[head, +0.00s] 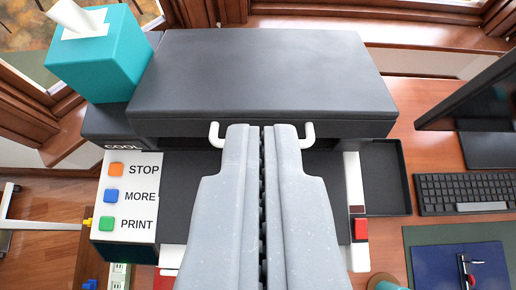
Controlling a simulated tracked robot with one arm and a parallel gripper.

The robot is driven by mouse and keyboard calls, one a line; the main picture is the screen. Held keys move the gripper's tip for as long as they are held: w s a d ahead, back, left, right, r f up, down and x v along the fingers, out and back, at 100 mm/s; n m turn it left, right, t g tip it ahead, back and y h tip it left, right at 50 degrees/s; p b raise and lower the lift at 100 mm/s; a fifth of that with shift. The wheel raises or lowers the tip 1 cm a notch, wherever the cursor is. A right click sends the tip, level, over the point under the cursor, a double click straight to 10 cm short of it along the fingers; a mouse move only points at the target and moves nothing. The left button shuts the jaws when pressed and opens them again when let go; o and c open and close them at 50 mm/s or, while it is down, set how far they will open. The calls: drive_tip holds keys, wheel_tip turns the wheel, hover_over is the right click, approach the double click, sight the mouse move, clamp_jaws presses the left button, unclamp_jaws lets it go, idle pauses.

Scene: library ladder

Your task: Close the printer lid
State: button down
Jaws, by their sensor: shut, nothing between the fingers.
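The printer's dark grey lid (255,70) spans the upper middle of the head view as a broad slab. A dark recess shows under its front edge; I cannot tell how far the lid stands open. A white handle (214,136) is at its front edge, with both ends showing either side of my fingers and its middle hidden. My gripper (263,128) is shut and empty, its tips overlapping the handle and the lid's front edge in the picture; I cannot tell whether they touch. The printer's button panel (126,195) reads STOP, MORE, PRINT.
A teal tissue box (102,60) stands left of the lid. On the right are a dark tray (385,178), a keyboard (466,194), a monitor (470,95) and a blue folder (460,272) on the wooden desk. A red block (361,230) lies right of my gripper.

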drive_tip(key=w+f+g+p, duration=0.25)
drive_tip(key=w+f, duration=0.25)
drive_tip(key=f, duration=0.4)
drive_tip(key=p, duration=0.3)
approach(260, 104)
drive_tip(key=w, duration=0.3)
drive_tip(key=shift+s+f, duration=0.3)
drive_tip(key=shift+f, duration=0.35)
drive_tip(key=shift+s+f, duration=0.3)
drive_tip(key=shift+f, duration=0.35)
drive_tip(key=shift+s+f, duration=0.3)
drive_tip(key=shift+f, duration=0.35)
